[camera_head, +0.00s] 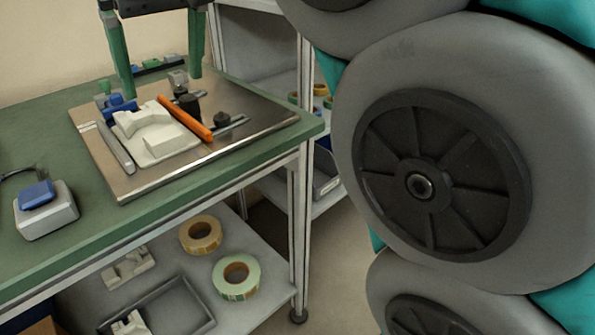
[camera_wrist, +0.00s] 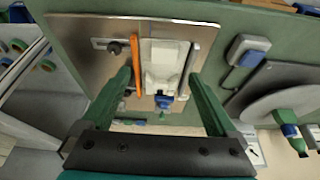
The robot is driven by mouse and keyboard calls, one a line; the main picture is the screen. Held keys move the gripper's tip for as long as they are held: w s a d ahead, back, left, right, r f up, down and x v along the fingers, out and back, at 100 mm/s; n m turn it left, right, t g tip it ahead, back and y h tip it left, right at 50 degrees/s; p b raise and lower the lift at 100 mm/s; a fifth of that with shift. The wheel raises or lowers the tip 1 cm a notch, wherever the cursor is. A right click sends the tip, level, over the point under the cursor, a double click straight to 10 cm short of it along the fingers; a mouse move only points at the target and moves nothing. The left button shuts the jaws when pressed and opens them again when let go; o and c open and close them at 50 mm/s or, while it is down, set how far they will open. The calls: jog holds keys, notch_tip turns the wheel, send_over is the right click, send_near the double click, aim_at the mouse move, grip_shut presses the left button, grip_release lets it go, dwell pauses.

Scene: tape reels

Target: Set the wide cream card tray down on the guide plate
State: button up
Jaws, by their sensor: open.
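The wide cream card tray (camera_head: 158,143) lies flat on the metal guide plate (camera_head: 250,110), between a grey bar (camera_head: 115,147) and an orange bar (camera_head: 185,119). The wrist view shows the tray (camera_wrist: 164,65) on the plate (camera_wrist: 204,38) too. My gripper (camera_head: 162,84) is open, its two green fingers pointing down behind the tray in the head view. In the wrist view the open gripper (camera_wrist: 160,75) has the tray framed between its fingers, with nothing held. Whether the fingertips touch the plate is unclear.
Black knobs (camera_head: 221,120) and a blue clamp (camera_head: 118,104) stand on the plate close to the tray. A grey box with a blue top (camera_head: 45,212) sits on the green table (camera_head: 95,240). Below, a shelf holds tape reels (camera_head: 236,277) and another cream piece (camera_head: 128,268).

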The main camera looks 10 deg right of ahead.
jog(key=s+d+f+m+g+h, duration=0.1)
jog(key=d+f+m, duration=0.1)
jog(key=d+f, duration=0.65)
jog(key=s+d+f+m+g, duration=0.1)
jog(key=s+d+f, duration=0.3)
jog(key=f, duration=0.5)
jog(key=s+d+f+m+g, duration=0.1)
jog(key=s+d+f+g, duration=0.1)
jog(key=s+d+f, duration=0.3)
jog(key=s+d+f+m+g+h, duration=0.1)
jog(key=s+d+f, duration=0.3)
jog(key=s+f, duration=0.7)
jog(key=shift+d+f+m, duration=0.15)
jog(key=shift+f+m, duration=0.35)
jog(key=shift+f, duration=0.35)
